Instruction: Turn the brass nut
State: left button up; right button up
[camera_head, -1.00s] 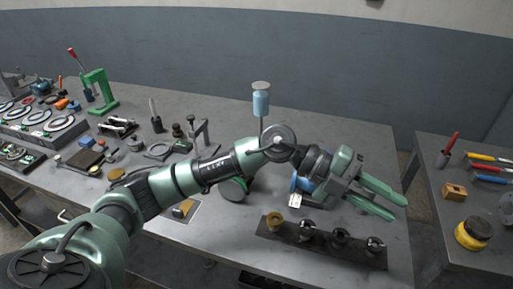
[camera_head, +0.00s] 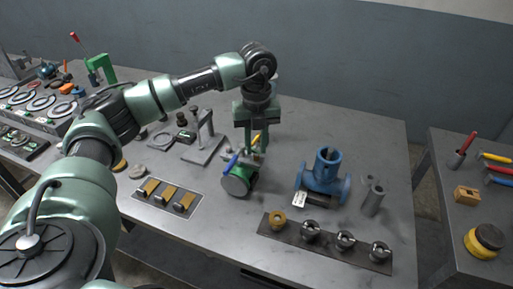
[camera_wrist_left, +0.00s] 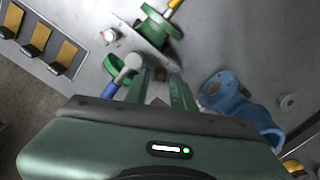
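A brass-coloured, nut-like ring (camera_head: 277,218) sits at the left end of a dark rail (camera_head: 330,248) near the table's front edge. A brass-coloured piece (camera_wrist_left: 293,166) shows at the lower right of the left wrist view, partly cut off. My right gripper is not in view.
Several steel fittings (camera_head: 345,240) share the rail. A blue flanged fitting (camera_head: 325,172) and grey cylinders (camera_head: 373,198) stand behind it. A plate with brass-coloured blocks (camera_head: 168,194) lies left. A second table (camera_head: 470,200) stands right, across a gap.

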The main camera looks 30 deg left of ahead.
pick_arm(q)
jog(key=shift+f, duration=1.1)
grip_shut()
jog(key=shift+m, duration=0.3)
jog(key=shift+m+b, duration=0.4)
jog(key=shift+m, duration=0.5)
jog(key=m+b, duration=0.1)
jog(key=m, duration=0.2)
jog(key=shift+m, duration=0.3)
jog(key=m+b, duration=0.1)
jog(key=m, duration=0.4)
jog(key=shift+r+m, duration=0.1)
jog(key=shift+m, duration=0.3)
jog(key=shift+w, duration=0.1)
